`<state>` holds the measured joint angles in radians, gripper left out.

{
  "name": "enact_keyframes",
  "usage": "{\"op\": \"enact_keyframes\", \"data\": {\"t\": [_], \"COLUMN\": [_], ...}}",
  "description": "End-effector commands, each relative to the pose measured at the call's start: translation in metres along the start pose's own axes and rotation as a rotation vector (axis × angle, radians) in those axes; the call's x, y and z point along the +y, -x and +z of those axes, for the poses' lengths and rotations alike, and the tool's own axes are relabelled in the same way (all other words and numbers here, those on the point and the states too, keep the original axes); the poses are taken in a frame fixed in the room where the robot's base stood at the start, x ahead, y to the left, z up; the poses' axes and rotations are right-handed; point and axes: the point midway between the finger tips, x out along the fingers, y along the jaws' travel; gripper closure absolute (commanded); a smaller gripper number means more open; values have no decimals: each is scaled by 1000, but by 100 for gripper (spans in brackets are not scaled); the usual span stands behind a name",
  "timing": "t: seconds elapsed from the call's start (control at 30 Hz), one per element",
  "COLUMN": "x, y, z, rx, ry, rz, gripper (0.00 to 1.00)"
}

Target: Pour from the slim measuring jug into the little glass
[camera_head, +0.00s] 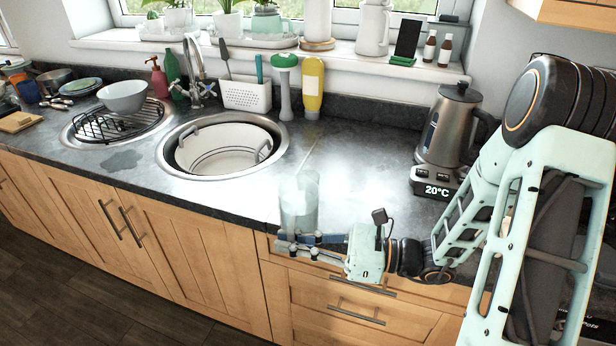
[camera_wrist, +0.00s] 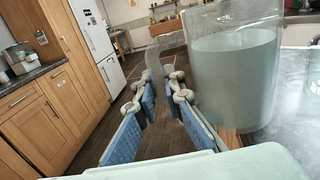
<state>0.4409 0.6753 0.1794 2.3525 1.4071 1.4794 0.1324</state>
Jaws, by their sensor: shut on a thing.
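The slim measuring jug (camera_head: 298,205) is clear and holds a pale, cloudy liquid. It stands roughly upright at the counter's front edge, and I cannot tell whether it touches the counter. It also shows large at the right of the wrist view (camera_wrist: 235,80), with its liquid surface near level. My gripper (camera_head: 285,246) is at the jug's near side in the head view. In the wrist view my fingers (camera_wrist: 160,85) are closed around a clear strip, which looks like the jug's handle. I cannot make out the little glass in either view.
A round sink (camera_head: 222,150) with a white basin lies left of the jug. A kettle (camera_head: 447,135) on a lit base stands to the right. A yellow bottle (camera_head: 313,85) and a white caddy (camera_head: 246,95) stand at the back. The counter between jug and kettle looks clear.

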Motion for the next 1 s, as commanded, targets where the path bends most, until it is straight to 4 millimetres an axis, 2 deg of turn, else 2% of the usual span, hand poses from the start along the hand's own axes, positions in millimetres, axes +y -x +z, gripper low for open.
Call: {"op": "enact_keyframes", "data": {"t": [0.47,1.0], "x": [1,-12], "y": [-4,-3], "z": [2,28], "rx": [-3,-1], "ry": [-12,-245], "rz": [7,6], "gripper": [100,100]}}
